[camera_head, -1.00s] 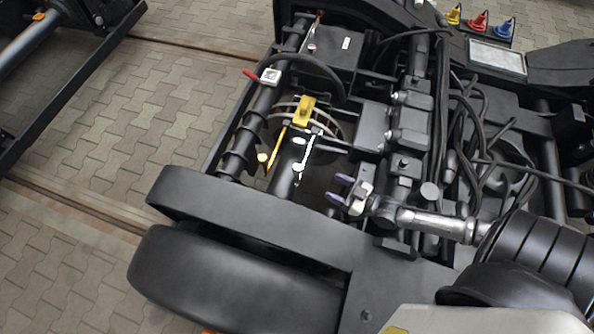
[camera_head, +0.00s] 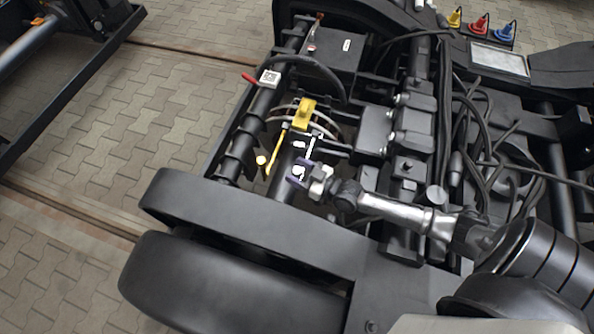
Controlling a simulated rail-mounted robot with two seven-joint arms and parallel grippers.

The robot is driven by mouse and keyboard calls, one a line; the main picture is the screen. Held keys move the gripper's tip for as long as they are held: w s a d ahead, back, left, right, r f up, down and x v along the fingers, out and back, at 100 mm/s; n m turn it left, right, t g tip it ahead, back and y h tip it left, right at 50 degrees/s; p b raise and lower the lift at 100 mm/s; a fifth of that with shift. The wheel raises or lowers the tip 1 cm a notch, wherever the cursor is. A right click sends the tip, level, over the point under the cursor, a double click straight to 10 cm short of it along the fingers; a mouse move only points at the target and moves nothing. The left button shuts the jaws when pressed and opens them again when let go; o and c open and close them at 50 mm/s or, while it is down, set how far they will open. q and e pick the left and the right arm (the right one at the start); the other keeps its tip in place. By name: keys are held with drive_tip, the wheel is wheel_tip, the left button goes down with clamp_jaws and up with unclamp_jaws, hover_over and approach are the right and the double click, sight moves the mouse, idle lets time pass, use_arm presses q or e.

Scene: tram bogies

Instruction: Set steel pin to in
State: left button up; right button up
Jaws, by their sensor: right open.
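My right gripper (camera_head: 297,173) reaches in from the right, with its dark purple fingers open over the shaft below the brake disc. A small pale, steel-looking piece (camera_head: 298,171), likely the steel pin, shows between or just beside the fingers. I cannot tell whether they touch it. A thin pale chain or strip (camera_head: 313,148) runs upward from near it. Another small white piece (camera_head: 299,144) sits just above. The hole for the pin cannot be made out. My left gripper is not in view.
A red-ended lever (camera_head: 250,79) and black hose are above. Dark boxes and cables fill the right. The wheel (camera_head: 228,284) is below.

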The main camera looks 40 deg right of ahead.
drive_tip(key=shift+w, duration=0.15)
drive_tip(key=shift+c, duration=0.2)
clamp_jaws()
idle(0.4)
